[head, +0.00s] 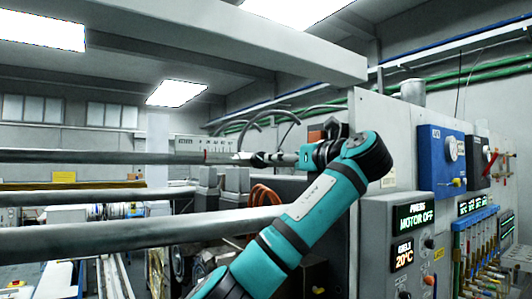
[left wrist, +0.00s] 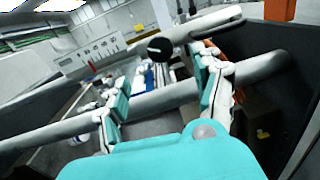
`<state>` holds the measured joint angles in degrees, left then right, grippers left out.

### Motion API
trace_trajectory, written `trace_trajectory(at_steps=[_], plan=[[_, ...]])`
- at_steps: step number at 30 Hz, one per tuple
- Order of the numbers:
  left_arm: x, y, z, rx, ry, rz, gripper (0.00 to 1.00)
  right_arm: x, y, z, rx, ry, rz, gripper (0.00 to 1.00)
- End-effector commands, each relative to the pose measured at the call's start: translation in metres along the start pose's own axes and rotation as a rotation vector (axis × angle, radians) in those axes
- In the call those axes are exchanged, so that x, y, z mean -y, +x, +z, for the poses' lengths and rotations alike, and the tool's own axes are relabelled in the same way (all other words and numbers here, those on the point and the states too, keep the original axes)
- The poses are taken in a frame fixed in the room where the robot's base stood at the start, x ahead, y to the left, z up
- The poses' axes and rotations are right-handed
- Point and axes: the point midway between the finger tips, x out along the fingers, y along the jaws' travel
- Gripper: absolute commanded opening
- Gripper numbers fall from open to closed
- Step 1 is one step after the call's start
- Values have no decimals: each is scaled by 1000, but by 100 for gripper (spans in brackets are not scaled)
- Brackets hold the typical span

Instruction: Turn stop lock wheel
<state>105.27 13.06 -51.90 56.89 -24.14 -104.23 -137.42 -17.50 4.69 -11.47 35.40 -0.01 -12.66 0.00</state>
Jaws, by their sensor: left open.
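My left gripper (head: 250,158) is at the end of a teal arm in the head view, pointing left beside the long horizontal bars. In the left wrist view its two teal-and-white fingers (left wrist: 157,70) are spread, with nothing held between them. A grey rod with a dark round end (left wrist: 160,48) shows beyond the fingertips, in line with the gap. I cannot tell whether this is the stop lock wheel, and no other wheel is clear. My right gripper is in neither view.
Several thick grey bars (head: 120,240) run across the left of the head view. A control cabinet (head: 408,235) with lit displays stands at the right, near my arm. A blue box (head: 442,155) is on the wall behind. A grey bar (left wrist: 165,98) crosses the wrist view behind the fingers.

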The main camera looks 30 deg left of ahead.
Motion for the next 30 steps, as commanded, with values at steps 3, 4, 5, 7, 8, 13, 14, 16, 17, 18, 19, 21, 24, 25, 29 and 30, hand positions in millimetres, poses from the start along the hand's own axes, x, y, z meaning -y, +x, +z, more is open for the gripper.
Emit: trace_trajectory(at_steps=[3,4,5,7,8,13,14,16,17,18,19,21,24,25,29,30], plan=[[-1,28,5,-2,1,3,68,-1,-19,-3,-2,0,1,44],[-1,35,5,-1,1,3,68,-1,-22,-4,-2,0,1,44],[-1,42,5,-2,1,4,68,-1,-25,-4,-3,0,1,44],[-1,55,5,-2,2,3,68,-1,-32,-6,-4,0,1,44],[-1,61,4,-1,1,3,68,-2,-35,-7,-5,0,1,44],[0,85,3,-1,0,1,68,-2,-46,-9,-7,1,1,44],[0,88,2,-1,0,0,68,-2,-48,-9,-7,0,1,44],[0,93,2,0,-1,-1,68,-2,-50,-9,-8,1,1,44],[0,94,1,0,-1,-1,68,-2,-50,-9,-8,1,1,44],[0,96,1,0,-1,-1,68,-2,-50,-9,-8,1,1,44],[0,96,1,0,-1,-1,68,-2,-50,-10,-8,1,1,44],[0,97,0,0,-1,-1,68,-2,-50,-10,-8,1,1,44],[0,97,0,0,-1,-1,68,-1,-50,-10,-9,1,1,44],[0,97,0,0,-1,-1,68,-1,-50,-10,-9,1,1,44],[0,97,0,0,-1,-1,58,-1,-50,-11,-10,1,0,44],[0,97,0,0,-1,-1,53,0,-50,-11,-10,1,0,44]])
